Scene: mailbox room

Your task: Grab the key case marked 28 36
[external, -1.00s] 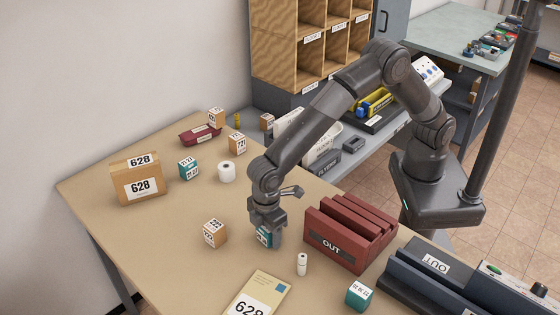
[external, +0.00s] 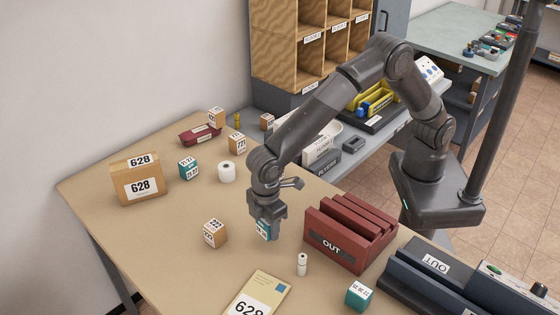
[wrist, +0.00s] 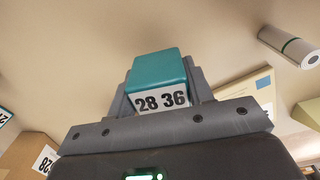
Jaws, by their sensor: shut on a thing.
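The key case marked 28 36 (wrist: 161,102) is a teal block with a white label, readable in the wrist view. My gripper (external: 266,232) is shut on it. In the external view the teal case (external: 263,228) shows between the fingers, its label too small to read there. My gripper holds it just above the tan table (external: 200,270), left of the red OUT rack.
The red OUT rack (external: 349,233) stands close on the right. A cardboard cube (external: 215,233) is at left, a small white roll (external: 302,264) and a 628 envelope (external: 258,297) in front. Other teal cases are at front right (external: 358,296) and back left (external: 188,168).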

